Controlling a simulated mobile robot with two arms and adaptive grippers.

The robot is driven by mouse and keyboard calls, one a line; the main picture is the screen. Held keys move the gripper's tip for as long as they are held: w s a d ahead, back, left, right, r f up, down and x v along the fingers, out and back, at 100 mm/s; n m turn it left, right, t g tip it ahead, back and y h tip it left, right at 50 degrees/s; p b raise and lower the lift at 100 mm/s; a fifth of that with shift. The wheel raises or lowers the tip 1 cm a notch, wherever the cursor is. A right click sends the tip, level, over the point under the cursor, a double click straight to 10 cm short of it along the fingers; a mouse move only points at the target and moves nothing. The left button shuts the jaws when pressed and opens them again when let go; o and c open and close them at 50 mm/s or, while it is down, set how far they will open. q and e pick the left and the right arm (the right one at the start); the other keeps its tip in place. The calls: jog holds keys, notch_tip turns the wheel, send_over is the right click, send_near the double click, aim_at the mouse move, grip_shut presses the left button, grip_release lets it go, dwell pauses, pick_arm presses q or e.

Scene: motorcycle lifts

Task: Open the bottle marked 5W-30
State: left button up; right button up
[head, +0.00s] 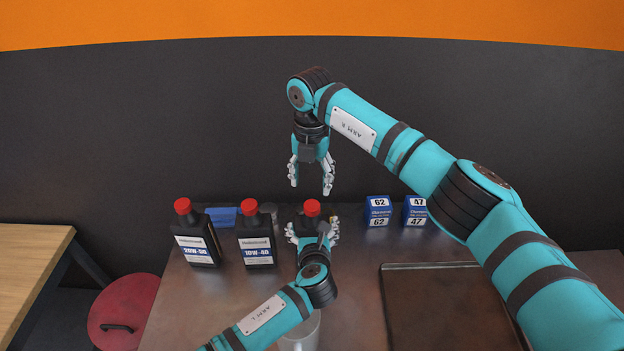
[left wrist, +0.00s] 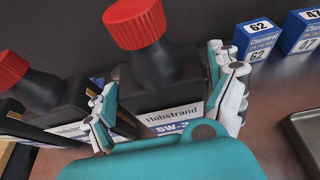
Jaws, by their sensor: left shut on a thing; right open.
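The 5W-30 bottle is black with a red cap (head: 312,207) and stands upright on the bench, mostly hidden by my left gripper (head: 312,233) in the head view. The left wrist view shows its black body (left wrist: 160,70), its red cap, and a label reading Hobstrand with part of "5W-3". My left gripper is shut on this bottle, one finger on each side of its body. My right gripper (head: 311,178) is open and empty, pointing down above the red cap and apart from it.
Bottles marked 20W-50 (head: 197,240) and 10W-40 (head: 256,240) stand to the left. Blue boxes marked 62 (head: 378,212) and 47 (head: 415,211) stand at the right. A dark tray (head: 400,268) lies at front right. A clear cup (head: 300,338) is near my left arm.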

aim_at(312, 205)
jog(key=m, duration=1)
pick_arm(q)
jog(key=shift+a, duration=0.1)
pick_arm(e)
jog(key=m, duration=0.9)
jog(key=shift+d+f+m, duration=0.1)
jog(key=shift+f+m, duration=0.05)
jog(key=shift+m, duration=0.25)
jog(key=shift+f, duration=3.95)
jog(key=shift+c, duration=0.4)
